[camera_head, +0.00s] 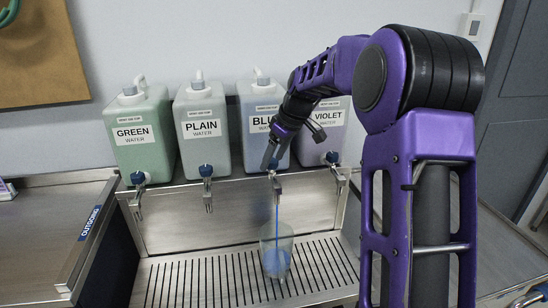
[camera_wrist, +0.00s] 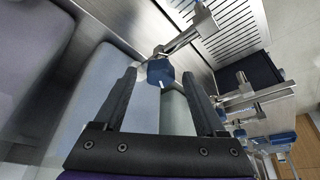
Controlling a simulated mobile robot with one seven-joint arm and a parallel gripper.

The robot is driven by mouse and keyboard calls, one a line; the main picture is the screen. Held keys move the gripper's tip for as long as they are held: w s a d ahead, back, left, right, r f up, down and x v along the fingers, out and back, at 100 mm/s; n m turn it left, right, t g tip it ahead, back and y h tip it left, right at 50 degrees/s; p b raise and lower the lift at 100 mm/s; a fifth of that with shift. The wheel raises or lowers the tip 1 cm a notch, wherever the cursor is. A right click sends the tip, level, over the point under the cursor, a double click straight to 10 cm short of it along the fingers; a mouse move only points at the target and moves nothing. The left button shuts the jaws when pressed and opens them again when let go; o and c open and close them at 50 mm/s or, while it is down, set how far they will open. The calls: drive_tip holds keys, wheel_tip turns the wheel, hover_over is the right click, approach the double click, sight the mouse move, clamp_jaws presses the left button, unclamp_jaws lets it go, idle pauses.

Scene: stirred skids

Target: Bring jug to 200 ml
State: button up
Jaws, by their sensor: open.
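A clear jug (camera_head: 265,244) stands on the slotted drip tray under the tap of the container labelled BLUE WATER (camera_head: 262,98). A thin blue stream (camera_head: 276,215) runs from that tap into the jug, and blue liquid lies in its lower part. I cannot read any marks on the jug. My gripper (camera_head: 272,165) is at the BLUE tap. In the wrist view my gripper (camera_wrist: 160,74) is open, its two fingers on either side of the tap's blue knob (camera_wrist: 160,72). I cannot tell whether either finger touches the knob.
GREEN (camera_head: 130,148), PLAIN (camera_head: 202,148) and VIOLET (camera_head: 325,132) containers with taps stand in the same row. The slotted tray (camera_head: 190,280) is clear left of the jug. A steel counter marked OUTGOING (camera_head: 90,222) is at left. My arm covers much of the right side.

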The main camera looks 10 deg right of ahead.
clamp_jaws()
drive_tip(key=shift+m, duration=0.3)
drive_tip(key=m, duration=0.1)
drive_tip(key=m+h, duration=0.1)
drive_tip(key=m, duration=0.1)
drive_tip(key=m+t+h, duration=0.1)
drive_tip(key=m, duration=0.1)
drive_tip(key=shift+s+a+r, duration=0.1)
drive_tip(key=shift+a, duration=0.15)
drive_tip(key=m+h+p, duration=0.1)
drive_tip(key=m, duration=0.2)
drive_tip(key=shift+a+m, duration=0.1)
drive_tip(key=shift+m, duration=0.3)
drive_tip(key=shift+m+h, duration=0.8)
drive_tip(key=shift+m, duration=0.7)
unclamp_jaws()
